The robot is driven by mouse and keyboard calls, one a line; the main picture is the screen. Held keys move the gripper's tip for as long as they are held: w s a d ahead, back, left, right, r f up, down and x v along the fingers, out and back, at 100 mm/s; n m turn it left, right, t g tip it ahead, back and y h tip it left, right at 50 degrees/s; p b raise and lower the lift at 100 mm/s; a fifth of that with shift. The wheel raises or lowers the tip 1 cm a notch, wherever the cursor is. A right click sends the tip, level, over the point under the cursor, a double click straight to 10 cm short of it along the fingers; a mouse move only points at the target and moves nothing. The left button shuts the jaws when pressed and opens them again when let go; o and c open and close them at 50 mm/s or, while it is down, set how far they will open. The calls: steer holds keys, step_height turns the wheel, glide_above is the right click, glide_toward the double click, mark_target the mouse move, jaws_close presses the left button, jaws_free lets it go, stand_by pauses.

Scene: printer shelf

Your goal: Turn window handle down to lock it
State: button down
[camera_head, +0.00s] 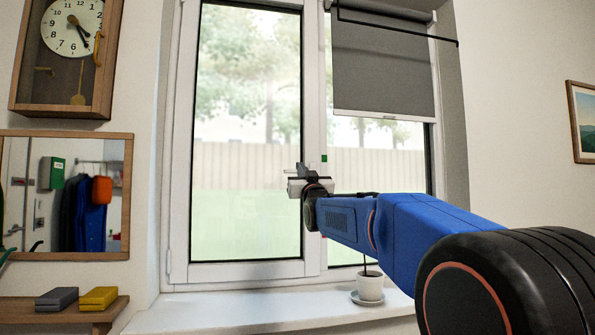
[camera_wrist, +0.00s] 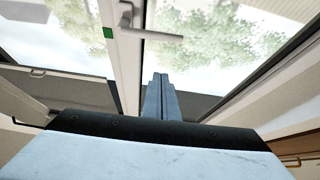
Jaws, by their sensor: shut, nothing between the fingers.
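The window handle (camera_wrist: 158,35) is light grey and sits on the white window frame. Its lever lies roughly horizontal across the top of the wrist view. In the head view the handle (camera_head: 290,171) shows only as a small piece, partly hidden behind my gripper (camera_head: 300,178), and points left. In the wrist view my gripper (camera_wrist: 161,78) is shut and empty, its fingertips just below the lever in the picture. A gap shows there between tips and lever; the distance in depth is hard to tell.
A grey roller blind (camera_head: 380,65) covers the upper right pane. A potted plant (camera_head: 370,287) stands on the windowsill (camera_head: 250,308) under my arm. A clock (camera_head: 72,30), a mirror (camera_head: 65,195) and a small shelf (camera_head: 60,312) are on the left wall. A green marker (camera_wrist: 108,32) is beside the handle.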

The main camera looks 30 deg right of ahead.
steer(key=x, duration=1)
step_height(320, 180, down, 4)
steer(key=shift+w+d+f, duration=0.1)
steer(key=shift+d+f, duration=0.05)
steer(key=shift+f, duration=0.1)
steer(key=shift+f+n+y, duration=0.3)
steer(key=shift+n+y, duration=0.3)
steer(key=shift+n, duration=0.2)
steer(key=s+d+f+n+g+y, duration=0.2)
steer(key=d+f+n+g+y, duration=0.3)
steer(key=n, duration=1.6)
step_height(320, 180, down, 3)
steer(key=d+y, duration=0.2)
steer(key=y, duration=0.2)
steer(key=shift+d+g, duration=0.25)
steer(key=shift+g, duration=0.05)
steer(key=shift+s+d+f, duration=0.1)
steer(key=shift+f, duration=0.05)
